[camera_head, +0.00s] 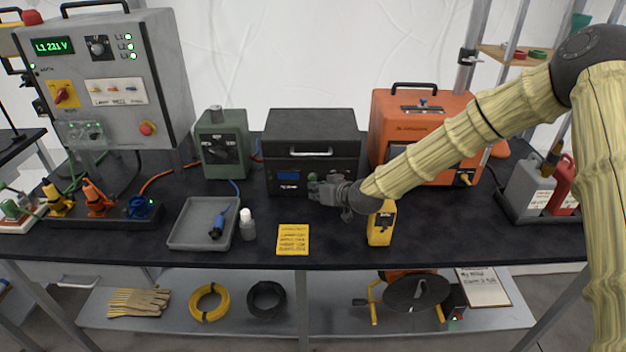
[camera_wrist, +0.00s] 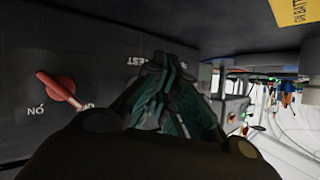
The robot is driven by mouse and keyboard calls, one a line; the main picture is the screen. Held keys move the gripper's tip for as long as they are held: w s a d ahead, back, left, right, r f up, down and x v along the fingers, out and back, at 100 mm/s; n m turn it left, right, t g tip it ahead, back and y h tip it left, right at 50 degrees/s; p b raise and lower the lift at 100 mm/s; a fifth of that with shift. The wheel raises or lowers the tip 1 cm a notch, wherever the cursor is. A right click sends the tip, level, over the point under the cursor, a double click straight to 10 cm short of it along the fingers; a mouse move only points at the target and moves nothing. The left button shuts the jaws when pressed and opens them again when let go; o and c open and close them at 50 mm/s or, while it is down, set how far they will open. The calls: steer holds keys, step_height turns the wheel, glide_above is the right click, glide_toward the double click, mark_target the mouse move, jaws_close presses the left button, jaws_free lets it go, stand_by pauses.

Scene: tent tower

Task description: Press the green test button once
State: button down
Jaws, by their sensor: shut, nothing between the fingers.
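My gripper (camera_head: 318,189) is shut and empty in front of the lower right face of the black box (camera_head: 285,150). In the wrist view my gripper (camera_wrist: 165,68) points at the dark panel (camera_wrist: 95,50) and covers the area below the label. A red switch (camera_wrist: 60,90) sits on that panel to the left. I cannot tell whether the fingertips touch the panel.
A yellow meter (camera_head: 381,225) stands under my forearm, and an orange unit (camera_head: 420,125) is right of the black box. A grey cabinet (camera_head: 165,80) and green box (camera_head: 222,150) stand left.

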steer(key=shift+w, duration=0.1)
steer(key=shift+w, duration=0.3)
steer(key=shift+w+b, duration=0.4)
steer(key=shift+w, duration=0.05)
stand_by(1.1)
steer(key=shift+s, duration=0.9)
steer(key=shift+s+p, duration=0.35)
steer(key=shift+s, duration=2.15)
